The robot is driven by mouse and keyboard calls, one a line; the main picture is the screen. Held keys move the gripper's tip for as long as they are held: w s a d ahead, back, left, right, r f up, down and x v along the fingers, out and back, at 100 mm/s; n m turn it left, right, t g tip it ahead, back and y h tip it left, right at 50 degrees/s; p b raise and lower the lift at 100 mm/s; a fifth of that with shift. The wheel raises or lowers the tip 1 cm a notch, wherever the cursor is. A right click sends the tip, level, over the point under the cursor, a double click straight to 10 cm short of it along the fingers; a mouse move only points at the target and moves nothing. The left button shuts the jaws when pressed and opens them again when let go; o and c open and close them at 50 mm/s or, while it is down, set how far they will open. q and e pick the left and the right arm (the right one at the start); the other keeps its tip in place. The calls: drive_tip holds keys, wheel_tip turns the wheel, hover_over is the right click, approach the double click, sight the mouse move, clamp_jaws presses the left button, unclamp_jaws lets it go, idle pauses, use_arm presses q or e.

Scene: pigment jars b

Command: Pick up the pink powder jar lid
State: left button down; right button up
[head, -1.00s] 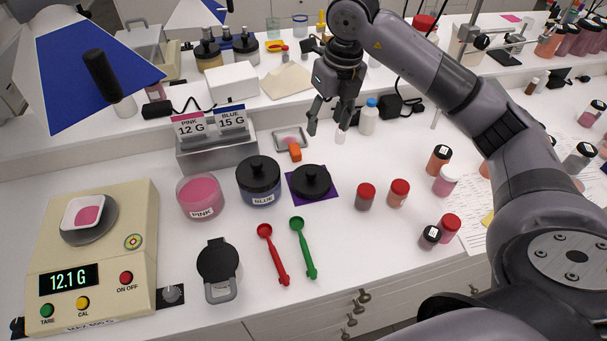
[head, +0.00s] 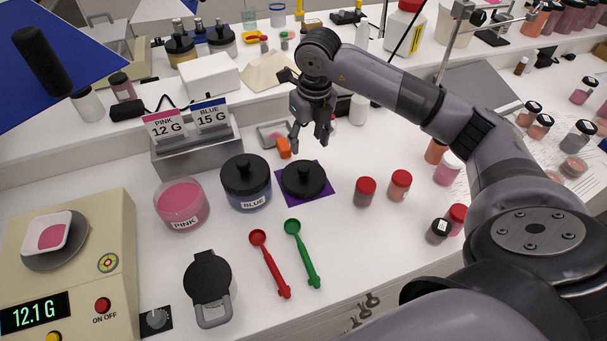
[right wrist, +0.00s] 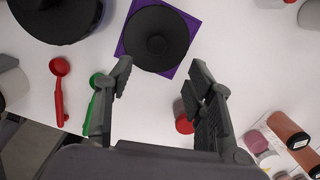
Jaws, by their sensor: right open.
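The black lid (head: 304,179) with a round knob lies on a purple square mat (head: 322,197), right of the blue jar. It also shows in the right wrist view (right wrist: 155,40), ahead of the fingers. The pink jar (head: 181,204) stands without a lid, its pink powder showing. The blue jar (head: 246,183) has its black lid on. My right gripper (head: 312,146) is open and empty, above and behind the lid, fingers pointing down. Its two fingers (right wrist: 162,84) show apart in the right wrist view. My left gripper is out of view.
A red scoop (head: 270,264) and a green scoop (head: 302,254) lie in front of the mat. Red-capped jars (head: 364,192) stand to its right. A scale (head: 85,250) with a pink-filled tray is at left. A sign stand (head: 195,150) stands behind the jars.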

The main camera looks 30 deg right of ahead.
drive_tip(key=p, duration=0.1)
hover_over(304, 167)
wheel_tip(304, 167, down, 5)
drive_tip(key=shift+s+d+f, duration=0.15)
drive_tip(key=shift+f, duration=0.05)
drive_tip(key=shift+f+p, duration=0.45)
drive_tip(key=shift+p, duration=0.2)
drive_tip(key=f, duration=0.1)
drive_tip(key=f+p, duration=0.2)
drive_tip(key=shift+a+f, duration=0.25)
drive_tip(key=shift+f, duration=0.05)
drive_tip(key=shift+w+f, duration=0.2)
drive_tip(key=shift+f, duration=0.3)
clamp_jaws()
